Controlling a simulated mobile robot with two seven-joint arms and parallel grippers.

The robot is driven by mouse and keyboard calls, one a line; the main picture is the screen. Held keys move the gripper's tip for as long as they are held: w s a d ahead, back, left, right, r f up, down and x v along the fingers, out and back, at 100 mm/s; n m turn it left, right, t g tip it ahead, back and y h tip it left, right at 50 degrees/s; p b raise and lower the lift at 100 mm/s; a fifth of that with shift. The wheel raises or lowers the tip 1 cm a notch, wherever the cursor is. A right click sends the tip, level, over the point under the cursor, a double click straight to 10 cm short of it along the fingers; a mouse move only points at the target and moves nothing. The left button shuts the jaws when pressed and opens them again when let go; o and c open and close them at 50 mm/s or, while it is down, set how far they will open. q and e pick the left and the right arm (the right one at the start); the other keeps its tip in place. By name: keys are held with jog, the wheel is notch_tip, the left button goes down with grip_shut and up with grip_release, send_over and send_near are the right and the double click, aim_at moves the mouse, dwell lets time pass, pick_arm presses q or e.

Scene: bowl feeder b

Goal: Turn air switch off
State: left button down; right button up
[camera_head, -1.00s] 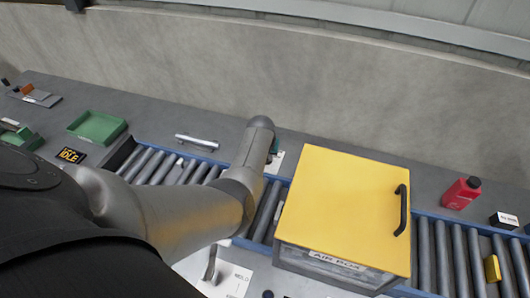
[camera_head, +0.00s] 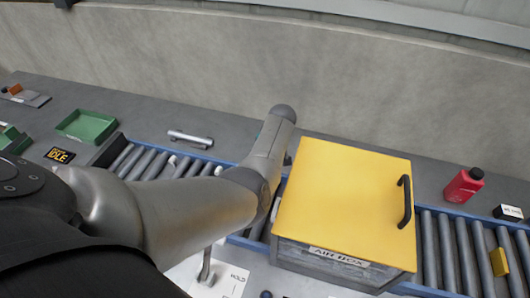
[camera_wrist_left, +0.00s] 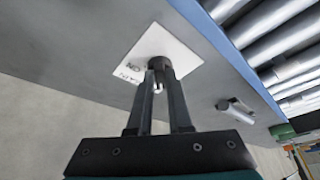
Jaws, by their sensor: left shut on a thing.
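The air switch shows in the left wrist view as a white label plate (camera_wrist_left: 147,48) with a dark round base and a small lever (camera_wrist_left: 158,66) at its middle. The plate carries partly readable lettering, with "ON" at one side. My left gripper (camera_wrist_left: 160,80) has its two dark fingers closed on the lever, just over the plate. In the head view my left arm reaches in from the left, and its forearm and wrist hide the gripper and the switch. My right gripper is in neither view.
A yellow-lidded air box (camera_head: 344,200) with a black handle stands right of my wrist on the roller conveyor (camera_head: 445,250). A metal bar handle (camera_head: 190,139), green tray (camera_head: 87,126), IDLE display (camera_head: 60,155), red bottle (camera_head: 463,186) and second lever (camera_head: 206,265) are around.

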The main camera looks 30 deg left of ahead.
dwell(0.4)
pick_arm(q)
jog(key=c, duration=0.8)
grip_release()
jog(key=shift+c, duration=0.2)
notch_tip(320, 180, up, 8)
jog(key=p, duration=0.2)
jog(key=shift+p, duration=0.3)
notch_tip(320, 180, up, 12)
jog(key=p, duration=0.1)
